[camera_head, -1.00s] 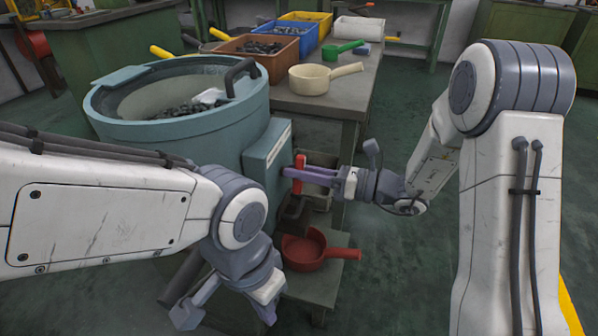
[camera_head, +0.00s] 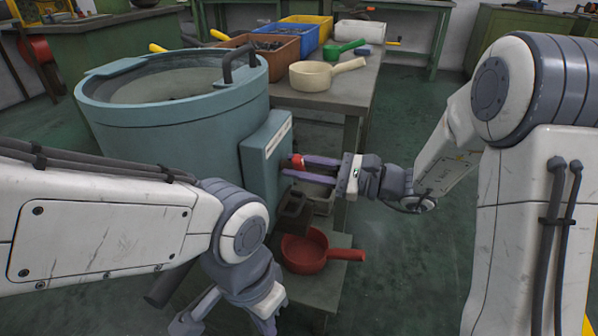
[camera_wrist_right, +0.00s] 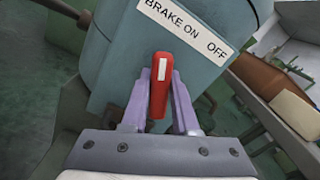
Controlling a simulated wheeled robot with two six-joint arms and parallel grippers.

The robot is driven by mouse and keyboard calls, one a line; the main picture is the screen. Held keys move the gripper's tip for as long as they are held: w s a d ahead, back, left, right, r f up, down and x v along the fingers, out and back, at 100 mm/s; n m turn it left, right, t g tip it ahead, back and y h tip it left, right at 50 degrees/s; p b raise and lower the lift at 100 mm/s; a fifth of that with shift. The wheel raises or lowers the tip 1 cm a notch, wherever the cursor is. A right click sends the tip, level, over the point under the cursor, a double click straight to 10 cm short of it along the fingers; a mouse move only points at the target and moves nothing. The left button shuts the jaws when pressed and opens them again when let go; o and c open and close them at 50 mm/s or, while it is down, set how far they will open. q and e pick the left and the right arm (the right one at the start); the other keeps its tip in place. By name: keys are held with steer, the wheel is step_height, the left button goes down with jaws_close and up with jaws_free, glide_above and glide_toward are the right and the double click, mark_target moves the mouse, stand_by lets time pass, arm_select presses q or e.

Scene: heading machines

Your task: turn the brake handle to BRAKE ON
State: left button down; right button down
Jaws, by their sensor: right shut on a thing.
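The red brake handle (camera_wrist_right: 158,88), with a white stripe, sits on the blue-grey box (camera_head: 265,165) on the drum's side. In the wrist view it stands nearly upright, slightly tilted, below a white label (camera_wrist_right: 185,28) reading BRAKE ON at left and OFF at right. My right gripper (camera_wrist_right: 160,100) is shut on the handle, one purple finger on each side. In the head view the handle (camera_head: 298,161) shows small between the fingers, partly hidden. My left gripper (camera_head: 228,325) hangs low at the front, its fingers apart and empty, partly cut off by the frame edge.
A large blue-grey drum (camera_head: 180,125) stands at left. A red pan (camera_head: 304,252) rests on a low shelf below the handle. A table (camera_head: 345,98) behind holds a cream pan (camera_head: 312,76) and bins. Open floor lies right of the table.

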steer(key=shift+n, duration=0.4)
steer(key=c, duration=0.7)
jaws_free()
steer(key=p+v, duration=0.2)
steer(key=v, duration=0.8)
steer(key=shift+s+d, duration=0.1)
steer(key=shift+d, duration=0.2)
